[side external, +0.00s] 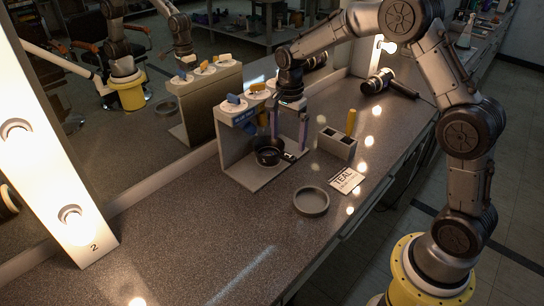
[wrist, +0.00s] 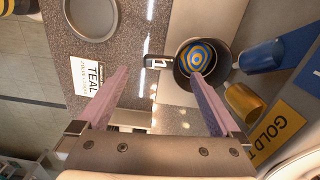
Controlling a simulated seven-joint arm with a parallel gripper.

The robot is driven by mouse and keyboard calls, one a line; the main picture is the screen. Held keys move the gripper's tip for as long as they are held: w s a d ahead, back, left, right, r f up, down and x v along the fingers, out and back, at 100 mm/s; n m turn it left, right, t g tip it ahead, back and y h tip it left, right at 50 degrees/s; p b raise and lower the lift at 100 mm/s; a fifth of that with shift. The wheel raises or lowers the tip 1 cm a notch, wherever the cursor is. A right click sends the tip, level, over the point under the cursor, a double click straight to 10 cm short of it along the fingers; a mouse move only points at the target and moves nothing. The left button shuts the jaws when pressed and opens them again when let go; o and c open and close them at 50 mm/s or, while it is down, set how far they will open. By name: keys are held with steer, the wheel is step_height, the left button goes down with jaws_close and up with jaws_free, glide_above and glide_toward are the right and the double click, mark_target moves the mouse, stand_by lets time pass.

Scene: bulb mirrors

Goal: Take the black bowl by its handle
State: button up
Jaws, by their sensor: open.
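The black bowl (side external: 268,158) sits on the base of a grey dispenser stand (side external: 254,178), its short handle (side external: 289,157) pointing right. In the wrist view the bowl (wrist: 179,66) shows blue and gold rings inside, and its handle (wrist: 156,63) carries a white mark. My gripper (side external: 289,144) is open and empty, its purple fingers pointing down beside the stand. In the wrist view the handle appears in the gap between the fingertips (wrist: 158,73), and the right fingertip overlaps the bowl's near rim. I cannot tell whether a finger touches it or how high they are.
Blue (wrist: 262,56) and gold (wrist: 245,103) spouts hang close to the bowl. A grey dish (side external: 311,203), a TEAL card (side external: 346,180) and a grey box (side external: 337,144) lie right of the stand. A mirror rises behind; the front left counter is clear.

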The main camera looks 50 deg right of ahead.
mark_target(288, 155)
steer(key=shift+d+f, duration=0.2)
steer(key=shift+f, duration=2.7)
steer(key=c, duration=1.4)
steer(key=shift+r, duration=0.1)
